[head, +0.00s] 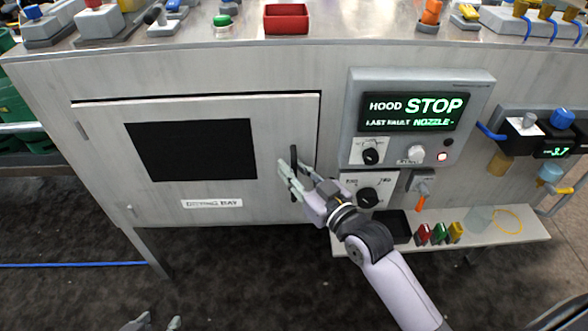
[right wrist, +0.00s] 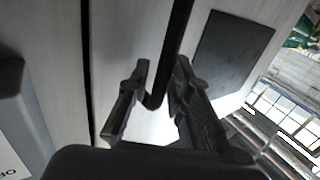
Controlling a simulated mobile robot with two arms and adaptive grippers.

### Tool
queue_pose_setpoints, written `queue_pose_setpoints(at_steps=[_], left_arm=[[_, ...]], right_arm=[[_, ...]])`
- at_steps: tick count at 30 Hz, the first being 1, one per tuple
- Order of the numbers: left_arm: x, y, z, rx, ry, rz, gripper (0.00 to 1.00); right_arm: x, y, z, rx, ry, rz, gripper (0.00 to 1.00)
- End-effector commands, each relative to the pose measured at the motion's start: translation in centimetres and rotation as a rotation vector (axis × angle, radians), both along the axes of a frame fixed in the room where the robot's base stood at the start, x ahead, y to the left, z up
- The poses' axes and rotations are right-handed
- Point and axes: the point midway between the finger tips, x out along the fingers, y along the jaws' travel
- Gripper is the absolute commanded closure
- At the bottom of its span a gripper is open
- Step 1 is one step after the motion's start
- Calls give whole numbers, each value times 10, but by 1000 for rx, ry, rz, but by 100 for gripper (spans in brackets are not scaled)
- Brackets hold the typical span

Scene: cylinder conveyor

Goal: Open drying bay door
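The drying bay door (head: 215,178) is a grey panel with a dark window and a "DRYING BAY" label, and it looks closed in its frame. A black vertical bar handle (head: 294,158) is at its right edge. My right gripper (head: 290,177) is at the handle. In the right wrist view, the handle (right wrist: 178,45) runs between the two parted fingers (right wrist: 157,95), with its lower end near the fingertips; contact is unclear. My left gripper (head: 155,324) shows only its fingertips at the bottom edge, apart and empty, well below the door.
Right of the door is a control panel (head: 478,90) reading "HOOD STOP", with knobs below it. A low shelf (head: 500,234) holds coloured blocks. A red tray (head: 286,19) and several devices stand on the top. The floor (head: 90,240) before the door is clear.

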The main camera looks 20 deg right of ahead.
Motion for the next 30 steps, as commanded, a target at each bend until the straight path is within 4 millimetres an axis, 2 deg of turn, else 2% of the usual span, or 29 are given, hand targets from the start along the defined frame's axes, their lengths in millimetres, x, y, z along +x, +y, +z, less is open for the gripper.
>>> queue_pose_setpoints(at_steps=[10, 30], left_arm=[[0, 0, 0, 0, 1, 0, 60], [0, 0, 0, 0, 1, 0, 60]], right_arm=[[0, 0, 0, 0, 0, 0, 100], [0, 0, 0, 0, -1, -1, 100]])
